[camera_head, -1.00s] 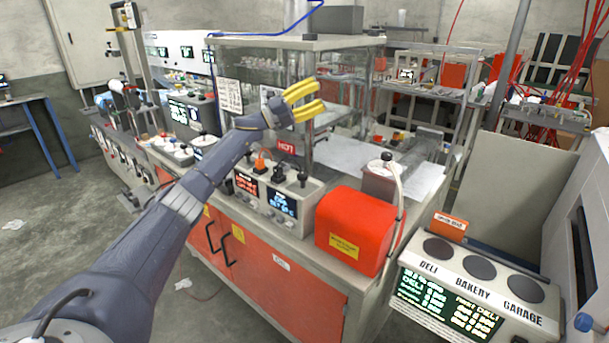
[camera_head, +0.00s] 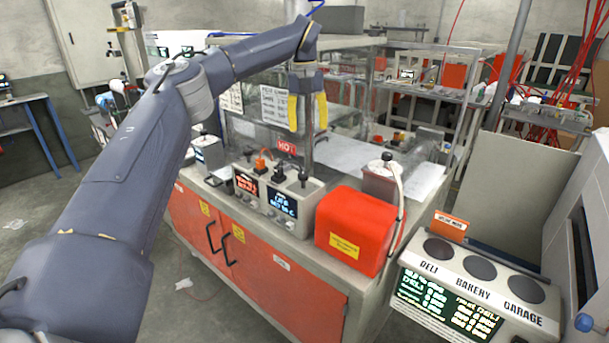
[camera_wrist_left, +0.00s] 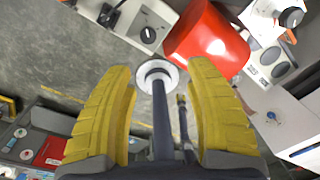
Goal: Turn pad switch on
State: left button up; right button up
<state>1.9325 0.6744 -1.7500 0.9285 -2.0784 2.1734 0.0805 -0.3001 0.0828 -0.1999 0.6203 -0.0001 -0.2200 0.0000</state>
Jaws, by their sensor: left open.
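A cream control box (camera_head: 278,203) with two lit displays stands on the front edge of the bench, with black-topped knobs or switches (camera_head: 278,174) on top. I cannot tell which part is the pad switch. My left gripper (camera_head: 308,112) hangs above and behind this box, yellow fingers pointing down, open. A dark upright post appears between the fingers; in the left wrist view a dark rod ending in a pale round disc (camera_wrist_left: 157,72) lies between them. A cream panel with a black knob (camera_wrist_left: 148,36) lies beyond the fingertips. My right gripper is not in view.
A red box (camera_head: 358,230) stands right of the control box, beside a canister (camera_head: 380,184) with a pale hose. A glass enclosure is behind. A DELI, BAKERY, GARAGE panel (camera_head: 479,284) is at right. Open floor lies at left.

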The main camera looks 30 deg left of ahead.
pick_arm(q)
jog(key=a, duration=0.1)
send_near(303, 174)
jog(key=shift+n+y, duration=0.4)
jog(key=f, duration=1)
jog(key=shift+w+d, duration=0.2)
jog(key=shift+d, duration=0.1)
grip_shut()
